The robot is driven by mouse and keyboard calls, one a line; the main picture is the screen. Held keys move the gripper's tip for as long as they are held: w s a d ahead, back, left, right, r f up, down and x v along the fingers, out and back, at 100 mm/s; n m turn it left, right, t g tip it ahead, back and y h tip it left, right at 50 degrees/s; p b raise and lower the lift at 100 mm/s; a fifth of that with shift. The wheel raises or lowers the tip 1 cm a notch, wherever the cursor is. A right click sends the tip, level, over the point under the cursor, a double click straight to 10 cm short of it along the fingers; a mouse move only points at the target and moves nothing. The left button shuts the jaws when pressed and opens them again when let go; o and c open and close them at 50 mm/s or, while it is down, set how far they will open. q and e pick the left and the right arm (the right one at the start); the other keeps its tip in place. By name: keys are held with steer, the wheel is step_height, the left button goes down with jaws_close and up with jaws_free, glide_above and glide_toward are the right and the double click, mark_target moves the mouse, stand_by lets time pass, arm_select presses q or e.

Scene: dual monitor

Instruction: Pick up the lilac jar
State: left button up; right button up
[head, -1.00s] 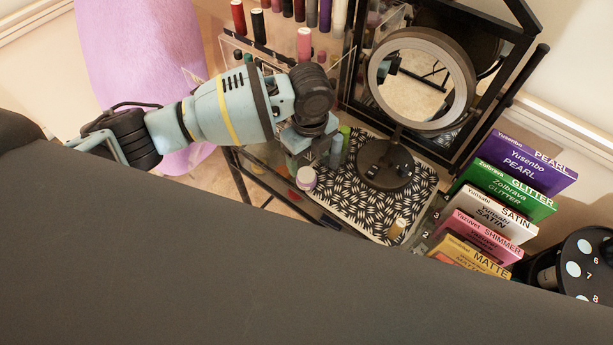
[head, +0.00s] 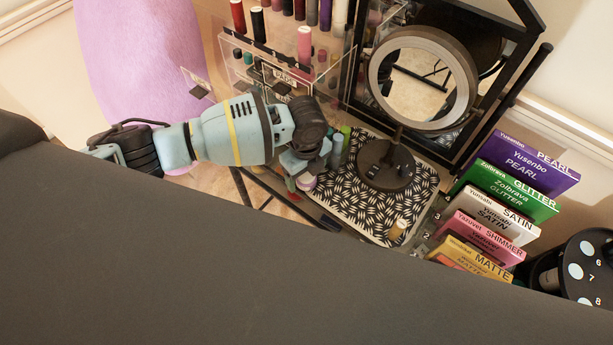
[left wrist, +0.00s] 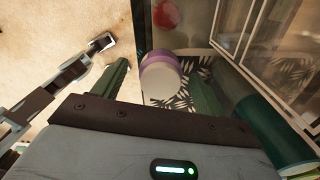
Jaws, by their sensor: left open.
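The lilac jar (head: 307,184) stands at the left edge of the patterned mat (head: 356,215) in the head view, partly hidden by my left gripper (head: 303,176). In the left wrist view the jar (left wrist: 160,80) shows a lilac band and a pale face, and lies between my two green fingers, a little beyond their tips. The left gripper (left wrist: 160,82) is open, with nothing held. I cannot tell whether a finger touches the jar. My right gripper is not in view.
Green and teal bottles (head: 337,152) stand close right of the gripper. A round lit mirror (head: 385,165) stands on the mat. A clear organiser (head: 335,88) is behind, and upright palettes (head: 497,215) are to the right. A red round item (left wrist: 166,14) lies beyond the jar.

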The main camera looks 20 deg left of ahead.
mark_target(306, 174)
arm_select(q)
steer(key=shift+c, duration=0.4)
steer(key=c, duration=1)
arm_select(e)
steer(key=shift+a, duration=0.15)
arm_select(q)
steer(key=shift+r, duration=0.15)
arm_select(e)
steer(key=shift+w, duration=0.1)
arm_select(q)
steer(key=shift+r, duration=0.65)
step_height(306, 174, up, 2)
steer(key=shift+s+r, duration=0.1)
steer(key=s+a+r+p, duration=0.1)
steer(key=s+a, duration=0.1)
steer(key=s, duration=1.3)
steer(key=shift+s+a+r, duration=0.15)
steer(key=shift+s+a, duration=0.1)
steer(key=shift+a, duration=0.15)
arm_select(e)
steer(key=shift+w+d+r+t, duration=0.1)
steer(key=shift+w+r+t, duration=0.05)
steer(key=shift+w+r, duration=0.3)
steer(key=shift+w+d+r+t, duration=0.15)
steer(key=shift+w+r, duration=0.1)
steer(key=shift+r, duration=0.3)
